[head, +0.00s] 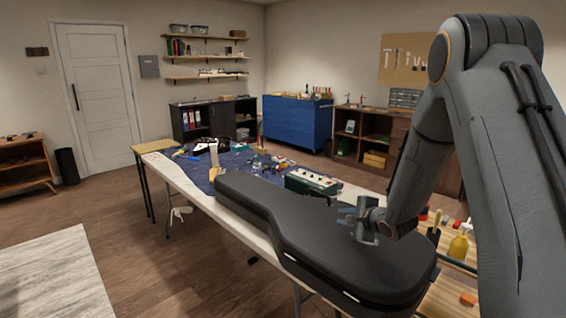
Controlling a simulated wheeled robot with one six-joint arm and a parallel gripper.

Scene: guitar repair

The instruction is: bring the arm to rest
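My gripper (352,215) is at the end of my bent arm, which reaches in from the right. It is over or just at the wide end of a closed black guitar case (320,240). I cannot tell whether it touches the lid. Its fingers are small in the picture and seen side-on, with nothing clearly held between them. The case lies along the front of a white table (182,185).
Tools and small parts lie on a blue mat (205,172) beyond the case, with a green and white box (312,182) behind it. A yellow bottle (459,247) and brushes stand on a wooden surface at right.

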